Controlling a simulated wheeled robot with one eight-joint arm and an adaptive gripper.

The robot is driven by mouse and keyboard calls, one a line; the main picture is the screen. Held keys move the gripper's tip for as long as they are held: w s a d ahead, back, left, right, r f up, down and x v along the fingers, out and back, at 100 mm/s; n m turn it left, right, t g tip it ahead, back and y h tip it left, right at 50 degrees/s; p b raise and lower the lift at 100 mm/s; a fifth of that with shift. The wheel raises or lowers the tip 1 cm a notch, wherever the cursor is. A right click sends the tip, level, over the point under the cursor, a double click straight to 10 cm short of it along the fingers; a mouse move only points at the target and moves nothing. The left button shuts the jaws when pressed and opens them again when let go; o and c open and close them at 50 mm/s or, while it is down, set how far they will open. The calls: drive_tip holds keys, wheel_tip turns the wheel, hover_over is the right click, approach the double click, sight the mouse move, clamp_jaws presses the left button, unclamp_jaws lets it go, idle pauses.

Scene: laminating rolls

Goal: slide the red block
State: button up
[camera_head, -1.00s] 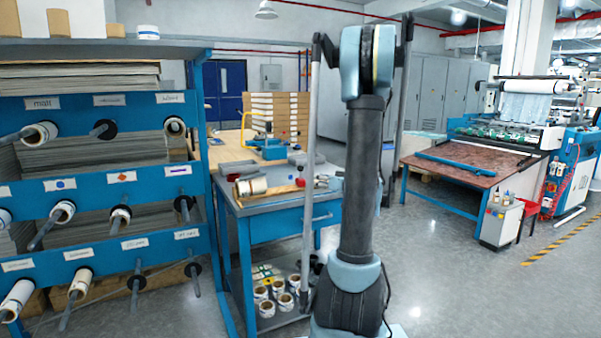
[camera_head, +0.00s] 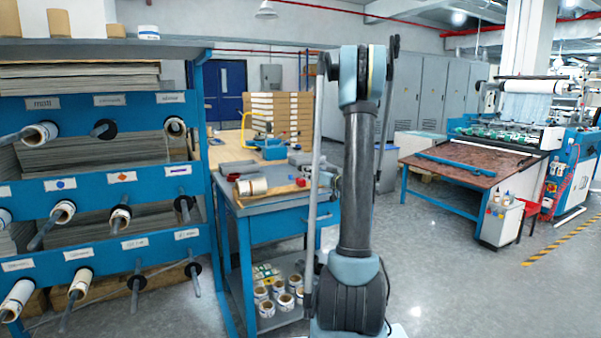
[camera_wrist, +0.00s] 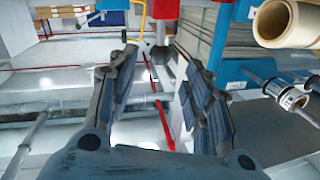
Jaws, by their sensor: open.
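A small red block (camera_head: 300,183) shows in the head view on the blue workbench (camera_head: 272,209), at the right end of a wooden strip beside a pale roll (camera_head: 250,187). In the head view my arm hides part of the area right of the bench.
A blue rack (camera_head: 110,183) with rolls on rods stands at the left. More rolls (camera_head: 283,302) sit on the bench's lower shelf. A cream roll (camera_wrist: 287,20) shows in the wrist view.

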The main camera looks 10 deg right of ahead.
drive_tip(key=x, duration=0.8)
clamp_jaws()
